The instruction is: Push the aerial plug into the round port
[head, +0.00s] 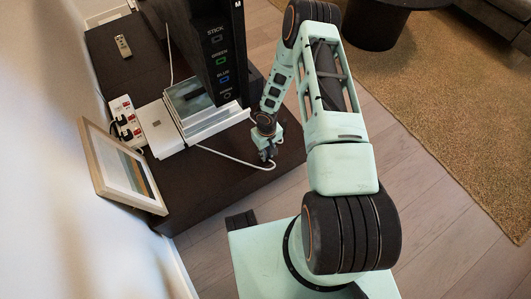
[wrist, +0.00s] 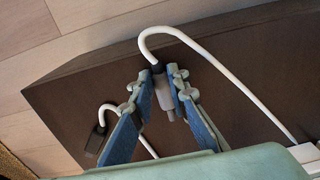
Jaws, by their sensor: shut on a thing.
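In the wrist view, my gripper (wrist: 164,88) is shut on a plug (wrist: 163,95) with a grey body and a dark collar. A white cable (wrist: 190,42) leaves its top and loops off to the right. In the head view, my gripper (head: 268,152) is over the front part of the dark cabinet top; the plug is too small to make out there. A tall black unit (head: 205,55) stands left of and behind my gripper. Its side has labelled ports, with a small round one (head: 227,95) lowest. My gripper is apart from this panel.
A second plug (wrist: 97,138) with a white cable is at left in the wrist view. A silver box (head: 205,120), white box (head: 160,130), power strip (head: 126,120), leaning picture frame (head: 125,170) and remote (head: 123,45) crowd the cabinet (head: 215,185). Its front is clearer.

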